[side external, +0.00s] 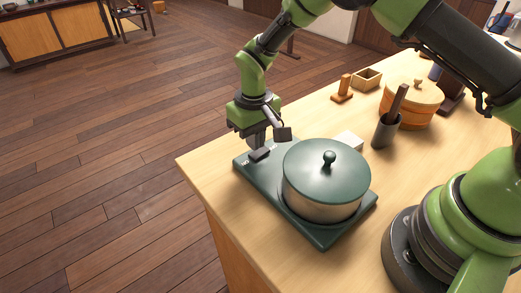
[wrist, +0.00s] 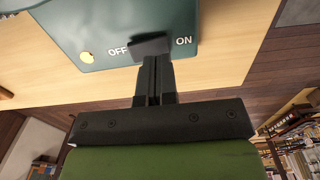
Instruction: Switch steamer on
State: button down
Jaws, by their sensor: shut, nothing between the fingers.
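The steamer has a dark green base (side external: 318,235) at the table's near corner, with a lidded pot (side external: 322,200) on it. In the wrist view, the base (wrist: 100,30) carries white OFF and ON labels and a round pale yellow spot (wrist: 87,57). A dark switch (wrist: 150,46) sits between the labels, closer to OFF; it also shows in the side view (side external: 259,155). My gripper (wrist: 153,62) is shut and empty, its fingertips right at the switch's near edge. I cannot tell whether they touch it. In the side view, my gripper (side external: 257,145) points down above the switch end.
Behind the pot stand a dark cup with a utensil (side external: 385,132), a round wooden tub with a lid (side external: 412,105), a small wooden box (side external: 367,78), a wooden stand (side external: 343,90) and a white block (side external: 349,141). The table edge (side external: 195,177) lies close left of the base.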

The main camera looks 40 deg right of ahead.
jog(key=shift+r, duration=2.4)
notch_tip(320, 180, up, 10)
jog(key=m+t, duration=0.1)
jog(key=t, duration=0.1)
send_over(255, 155)
jog(key=s+d, duration=0.2)
jog(key=s+d+r+m+t+y, duration=0.1)
jog(key=s+d+r+t, duration=0.1)
jog(key=s+r, duration=0.55)
jog(key=s+d+r+m+t, duration=0.1)
jog(key=s+r, duration=0.1)
jog(key=s, duration=0.4)
jog(key=s+d+r+m+t+y, duration=0.1)
jog(key=s+t, duration=0.1)
jog(key=s, duration=0.5)
jog(key=shift+s+d+r, duration=0.2)
jog(key=shift+s+r, duration=0.1)
jog(key=shift+r, duration=0.05)
